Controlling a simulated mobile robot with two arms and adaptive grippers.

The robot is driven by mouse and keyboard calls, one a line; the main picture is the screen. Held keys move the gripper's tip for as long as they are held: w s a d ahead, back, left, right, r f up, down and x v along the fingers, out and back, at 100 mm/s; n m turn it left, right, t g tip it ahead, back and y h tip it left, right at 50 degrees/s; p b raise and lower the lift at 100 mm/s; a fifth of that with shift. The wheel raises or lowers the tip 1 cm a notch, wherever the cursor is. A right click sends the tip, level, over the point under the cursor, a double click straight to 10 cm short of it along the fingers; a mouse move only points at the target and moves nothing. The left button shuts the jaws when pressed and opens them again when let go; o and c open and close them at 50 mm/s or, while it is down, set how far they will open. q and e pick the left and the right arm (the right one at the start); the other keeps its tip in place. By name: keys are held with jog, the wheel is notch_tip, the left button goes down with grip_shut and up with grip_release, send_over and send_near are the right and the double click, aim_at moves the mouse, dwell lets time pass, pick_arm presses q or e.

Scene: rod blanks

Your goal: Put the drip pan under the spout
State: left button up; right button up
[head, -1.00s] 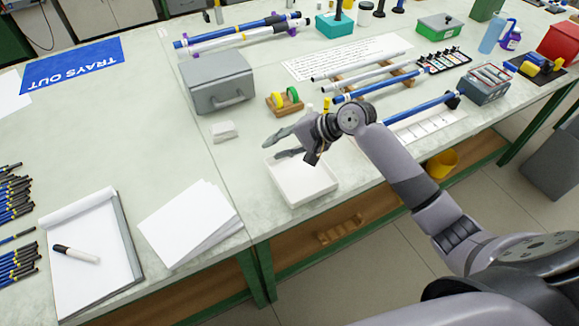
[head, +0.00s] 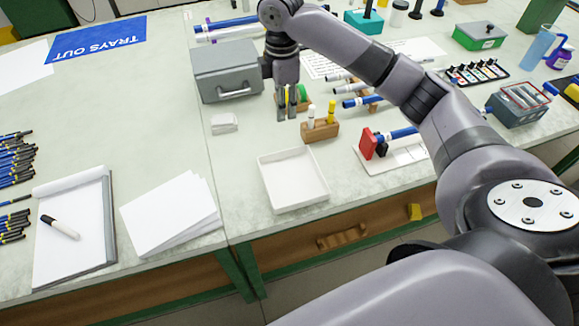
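A shallow white rectangular pan (head: 263,182), which looks like the drip pan, lies empty near the front edge of the bench in the head view. My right gripper (head: 287,115) points down above and behind it, well clear of the pan. Its two dark fingers have a narrow gap with nothing held between them. A wooden block with yellow and green rings shows partly behind the fingers. I cannot make out a spout; my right arm covers part of the bench. My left gripper is not in view.
A wooden holder (head: 321,133) with white and yellow pegs stands just behind the pan. A grey box (head: 226,75) and a small white block (head: 224,123) are at the left. Loose white sheets (head: 168,215) lie left of the pan.

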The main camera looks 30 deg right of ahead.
jog(key=p, duration=0.1)
send_over(283, 151)
notch_tip(283, 151, down, 12)
jog(key=shift+d+r, duration=0.1)
jog(key=shift+r, duration=0.15)
notch_tip(283, 151, down, 4)
jog(key=shift+w+f+p, duration=0.1)
jog(key=shift+p, duration=0.5)
jog(key=shift+f, duration=0.55)
jog(key=shift+c, duration=0.4)
grip_shut()
